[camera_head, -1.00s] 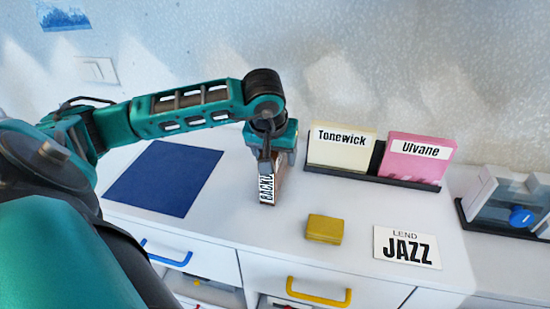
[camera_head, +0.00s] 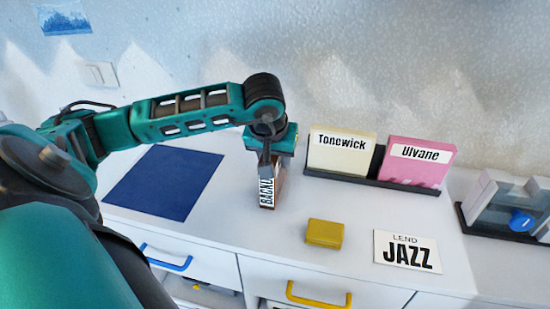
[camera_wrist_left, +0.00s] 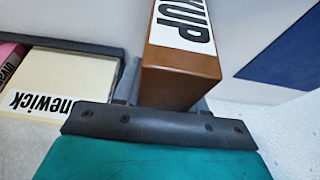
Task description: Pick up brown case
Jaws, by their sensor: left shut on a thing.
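The brown case (camera_head: 278,190) stands upright on the white counter, with a white label on its narrow side that reads in part "BACKU". My left gripper (camera_head: 268,165) comes down on it from above and is shut on its upper part. In the left wrist view the brown case (camera_wrist_left: 182,72) sits between the fingers, its label ending in "UP". The fingertips are mostly hidden behind the case and the gripper's own body. I cannot tell whether the case's base touches the counter. My right gripper is not in view.
A blue mat (camera_head: 165,182) lies left of the case. A black rack (camera_head: 372,180) holds the cream Tonewick case (camera_head: 340,157) and pink Ulvane case (camera_head: 415,172). A yellow block (camera_head: 325,233) and a LEND JAZZ card (camera_head: 407,251) lie in front. A grey device (camera_head: 505,205) stands at right.

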